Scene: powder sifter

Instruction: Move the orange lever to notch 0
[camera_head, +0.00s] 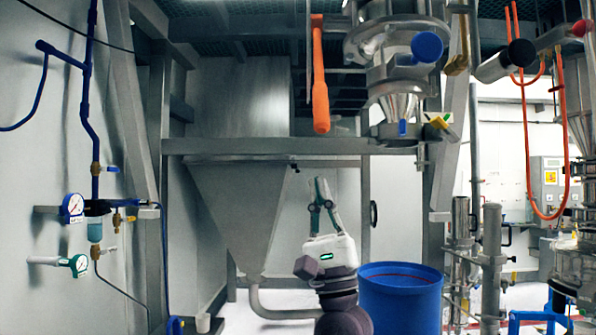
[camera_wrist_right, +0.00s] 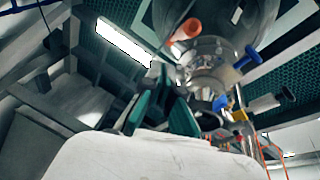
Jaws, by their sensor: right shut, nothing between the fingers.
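The orange lever (camera_head: 320,80) hangs almost straight down from its upper mount, left of the metal sifter body, in the head view. It also shows in the wrist view as an orange end (camera_wrist_right: 186,32) beside the round metal housing. No notch marks can be read. My right gripper (camera_head: 322,181) points upward below the lever's lower end, apart from it. Its fingers are shut and empty. Its dark green fingers also show in the wrist view (camera_wrist_right: 164,82), below the lever. My left gripper is not in view.
The sifter (camera_head: 398,75) has a blue round knob (camera_head: 427,46) right of the lever. A blue drum (camera_head: 400,300) stands at lower right, and a grey hopper (camera_head: 235,210) at left. Open air separates fingers and lever.

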